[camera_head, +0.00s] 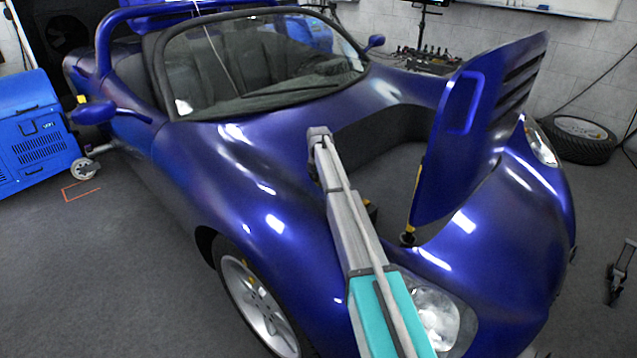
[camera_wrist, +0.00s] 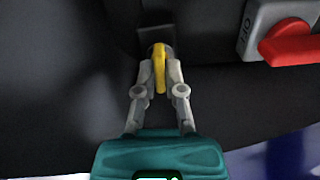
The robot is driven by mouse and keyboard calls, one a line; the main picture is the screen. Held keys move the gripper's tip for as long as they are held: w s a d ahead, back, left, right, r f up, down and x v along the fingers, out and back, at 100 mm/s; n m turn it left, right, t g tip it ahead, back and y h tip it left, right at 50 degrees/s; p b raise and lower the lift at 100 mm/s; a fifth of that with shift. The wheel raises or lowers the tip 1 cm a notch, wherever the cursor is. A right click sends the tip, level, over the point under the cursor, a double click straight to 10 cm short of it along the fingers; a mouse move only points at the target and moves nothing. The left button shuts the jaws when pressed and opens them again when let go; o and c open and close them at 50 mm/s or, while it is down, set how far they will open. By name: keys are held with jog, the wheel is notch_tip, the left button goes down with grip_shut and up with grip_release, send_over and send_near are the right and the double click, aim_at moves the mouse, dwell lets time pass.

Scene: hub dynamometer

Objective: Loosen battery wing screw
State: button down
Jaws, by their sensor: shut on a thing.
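In the wrist view my gripper (camera_wrist: 159,75) is shut on a yellow wing screw (camera_wrist: 159,56), which sits upright between the two grey fingertips. The screw is on the front of a small dark block (camera_wrist: 155,30). In the head view my arm reaches over the front fender into the open front compartment of the blue car (camera_head: 270,180). There my fingertips and the wing screw are hidden behind the arm and the bodywork.
A red lever (camera_wrist: 290,42) on a grey switch housing (camera_wrist: 262,15) is close to the right of my gripper. The raised blue hood (camera_head: 470,130) stands to the right of my arm. The compartment has dark walls.

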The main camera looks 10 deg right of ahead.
jog(key=shift+d+n, duration=0.15)
jog(key=shift+n, duration=0.45)
jog(key=c, duration=0.7)
grip_release()
jog(key=shift+c, duration=0.2)
jog(key=shift+m, duration=0.4)
